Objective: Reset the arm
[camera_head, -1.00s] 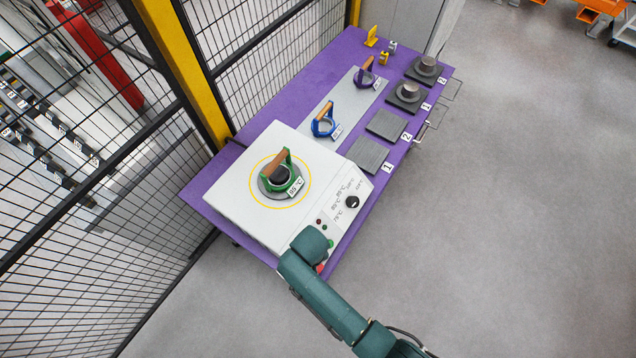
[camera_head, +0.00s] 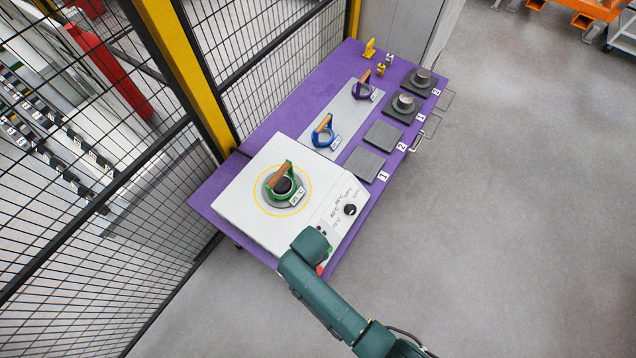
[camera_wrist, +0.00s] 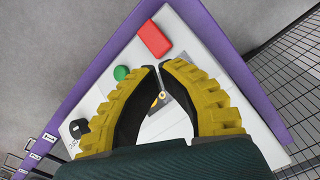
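My dark green arm (camera_head: 330,300) reaches in from the bottom of the head view, its end over the near corner of the white heater box (camera_head: 245,205). My gripper is hidden there. In the wrist view my gripper (camera_wrist: 158,66) has yellow ribbed fingers with dark inner pads. The fingertips come together, with nothing seen held between them. Below the gripper are the box's red button (camera_wrist: 154,38), green button (camera_wrist: 121,73) and black knob (camera_wrist: 78,128). A green ring with a brown handle (camera_head: 281,176) sits on the heater's round plate inside a yellow circle.
The purple table (camera_head: 232,165) also bears a blue ring holder (camera_head: 323,131), a purple one (camera_head: 363,85), dark square pads (camera_head: 364,164) and small yellow parts (camera_head: 369,48). A mesh fence (camera_head: 100,230) with a yellow post (camera_head: 185,70) stands on the left. The floor (camera_head: 520,220) at right is clear.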

